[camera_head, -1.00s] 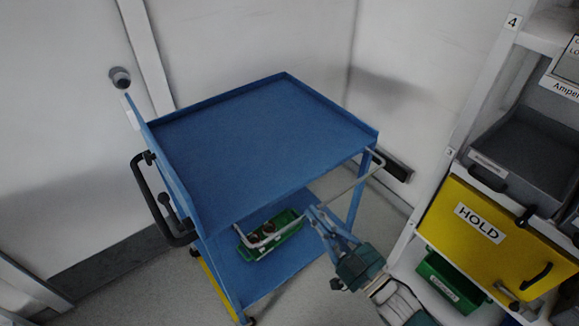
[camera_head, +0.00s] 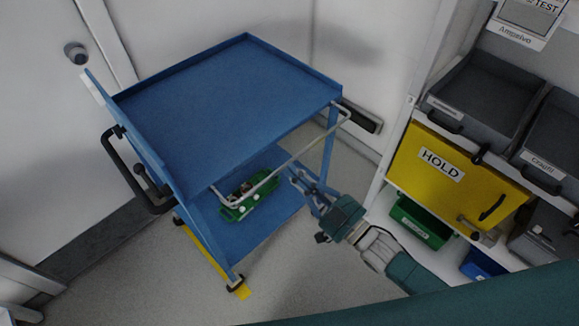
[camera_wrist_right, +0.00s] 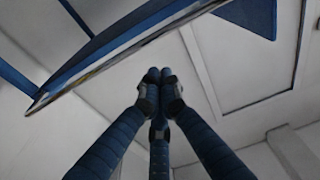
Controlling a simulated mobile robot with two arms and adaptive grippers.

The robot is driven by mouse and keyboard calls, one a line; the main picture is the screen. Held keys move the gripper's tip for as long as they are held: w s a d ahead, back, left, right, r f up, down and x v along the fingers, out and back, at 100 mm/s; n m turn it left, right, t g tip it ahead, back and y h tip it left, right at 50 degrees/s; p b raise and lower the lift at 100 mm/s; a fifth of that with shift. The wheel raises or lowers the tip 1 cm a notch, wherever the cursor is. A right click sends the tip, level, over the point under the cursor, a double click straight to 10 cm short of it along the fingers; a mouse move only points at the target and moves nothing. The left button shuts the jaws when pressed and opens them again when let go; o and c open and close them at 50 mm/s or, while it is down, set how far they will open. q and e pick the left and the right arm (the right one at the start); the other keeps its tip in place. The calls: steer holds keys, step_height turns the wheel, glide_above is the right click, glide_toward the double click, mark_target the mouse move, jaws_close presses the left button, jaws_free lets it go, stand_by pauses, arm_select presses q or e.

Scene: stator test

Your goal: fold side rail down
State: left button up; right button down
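The side rail (camera_head: 305,149) is a thin light-grey U-shaped bar on the near long side of the blue cart (camera_head: 225,91). Its long bar runs beside and slightly below the top tray's edge; its exact angle is hard to tell. My right gripper (camera_head: 294,175) is at the cart's near side, with its fingertips just below the long bar in the head view. In the right wrist view my right gripper (camera_wrist_right: 155,76) has its fingertips together with nothing visible between them. A blue edge with a light bar (camera_wrist_right: 130,48) passes above and left of them. My left gripper is out of view.
A green tray with parts (camera_head: 248,196) sits on the cart's lower shelf. A black push handle (camera_head: 130,175) is at the cart's left end. A shelf unit with a yellow HOLD door (camera_head: 455,180) and grey bins (camera_head: 480,95) stands at the right. Floor is clear in front.

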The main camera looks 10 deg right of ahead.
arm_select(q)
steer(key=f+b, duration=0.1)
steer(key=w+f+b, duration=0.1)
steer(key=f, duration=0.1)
arm_select(e)
steer(key=s+d+f, duration=0.3)
steer(key=f, duration=0.2)
steer(key=shift+f, duration=0.2)
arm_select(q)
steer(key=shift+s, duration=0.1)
arm_select(e)
steer(key=shift+s, duration=0.1)
